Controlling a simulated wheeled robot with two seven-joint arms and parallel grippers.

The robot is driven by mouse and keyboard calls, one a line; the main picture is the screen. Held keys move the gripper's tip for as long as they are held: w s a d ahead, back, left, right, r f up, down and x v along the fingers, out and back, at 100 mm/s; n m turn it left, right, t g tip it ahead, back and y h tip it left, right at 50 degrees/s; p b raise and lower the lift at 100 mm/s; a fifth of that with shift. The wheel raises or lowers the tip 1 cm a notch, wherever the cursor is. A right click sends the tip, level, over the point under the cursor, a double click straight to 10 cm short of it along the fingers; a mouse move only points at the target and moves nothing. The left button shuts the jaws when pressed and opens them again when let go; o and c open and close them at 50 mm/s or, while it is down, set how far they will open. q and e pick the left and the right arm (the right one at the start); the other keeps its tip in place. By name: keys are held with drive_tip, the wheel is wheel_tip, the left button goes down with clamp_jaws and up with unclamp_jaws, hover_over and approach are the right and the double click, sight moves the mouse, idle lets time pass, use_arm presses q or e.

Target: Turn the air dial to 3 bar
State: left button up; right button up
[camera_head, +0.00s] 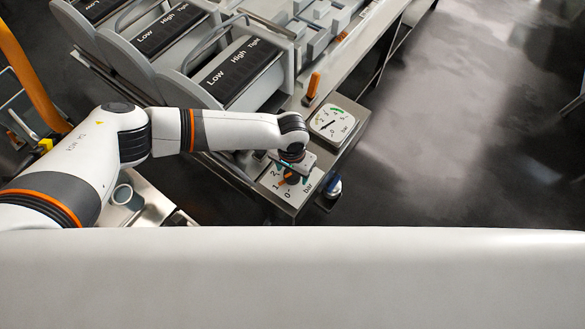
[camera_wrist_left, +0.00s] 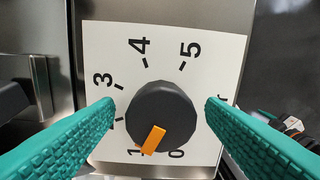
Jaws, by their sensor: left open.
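The air dial is a round black knob (camera_wrist_left: 165,108) with an orange pointer (camera_wrist_left: 153,138) on a white plate (camera_wrist_left: 215,58) marked 0 to 5 and "bar". In the left wrist view the pointer points between 0 and 1, closer to 1. The 3 is at the plate's left; the 2 is mostly hidden by a finger. My left gripper (camera_wrist_left: 159,103) is open, its teal fingers on either side of the knob with gaps showing. In the head view my left gripper (camera_head: 292,165) is over the dial plate (camera_head: 272,181) and hides most of the knob. My right gripper is not in view.
A pressure gauge (camera_head: 333,122) with a black needle is just behind the dial on the same panel. An orange-handled lever (camera_head: 312,86) stands beyond it. A blue-topped knob (camera_head: 332,187) is at the panel's right edge. Presses labelled Low, High, Tight (camera_head: 238,70) line the back left.

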use_arm(q)
drive_tip(key=shift+c, duration=0.6)
drive_tip(key=c, duration=0.9)
drive_tip(key=shift+m, duration=0.3)
drive_tip(key=m+p, duration=0.1)
drive_tip(key=m, duration=0.1)
drive_tip(key=shift+m, duration=0.4)
drive_tip(key=m, duration=0.5)
drive_tip(key=shift+d+p, duration=0.1)
drive_tip(key=shift+p, duration=0.2)
drive_tip(key=m, duration=0.4)
drive_tip(key=shift+s+m, duration=0.1)
drive_tip(key=shift+m, duration=2.6)
drive_tip(key=shift+d, duration=0.1)
